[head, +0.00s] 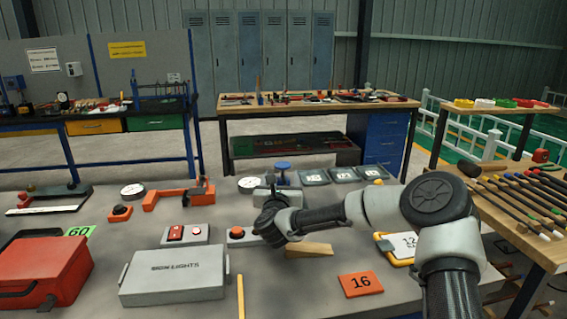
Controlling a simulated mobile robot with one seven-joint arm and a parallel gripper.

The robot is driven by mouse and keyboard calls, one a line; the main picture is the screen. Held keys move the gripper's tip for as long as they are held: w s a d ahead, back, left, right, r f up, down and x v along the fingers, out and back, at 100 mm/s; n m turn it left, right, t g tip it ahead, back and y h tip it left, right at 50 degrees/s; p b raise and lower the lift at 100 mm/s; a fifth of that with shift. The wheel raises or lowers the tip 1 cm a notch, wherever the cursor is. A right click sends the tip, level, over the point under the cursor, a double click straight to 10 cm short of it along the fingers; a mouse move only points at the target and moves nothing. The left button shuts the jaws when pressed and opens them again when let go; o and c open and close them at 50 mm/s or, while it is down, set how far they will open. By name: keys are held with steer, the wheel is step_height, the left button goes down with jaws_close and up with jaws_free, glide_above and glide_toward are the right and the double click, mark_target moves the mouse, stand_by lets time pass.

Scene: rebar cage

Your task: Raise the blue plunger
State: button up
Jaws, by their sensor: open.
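The blue plunger (283,168) has a wide flat blue head on a short stem. It stands toward the back middle of the grey table (330,276), just behind a grey box-like block (279,191). My gripper (266,222) is dark and small in the head view, in front of that block and nearer to me than the plunger. It is open and apart from the blue head. The wrist hides part of the block, and the fingertips are hard to make out. The plunger's lower end is partly hidden.
A red-button box (237,235), a red-switch box (185,234) and a grey case (174,274) lie left of my gripper. A wooden wedge (306,249) lies below the arm. The front middle is fairly clear.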

steer(key=w, duration=1.2)
steer(key=shift+w+b, duration=0.35)
steer(key=shift+w, duration=0.05)
steer(key=shift+d, duration=0.1)
steer(key=c, duration=1.5)
steer(key=shift+r, duration=1.8)
steer(key=o, duration=1.4)
steer(key=shift+r, duration=0.1)
steer(key=shift+o, duration=0.5)
steer(key=s, duration=1.7)
steer(key=shift+s+a+p, duration=0.2)
steer(key=shift+s+p, duration=0.05)
steer(key=shift+p, duration=0.05)
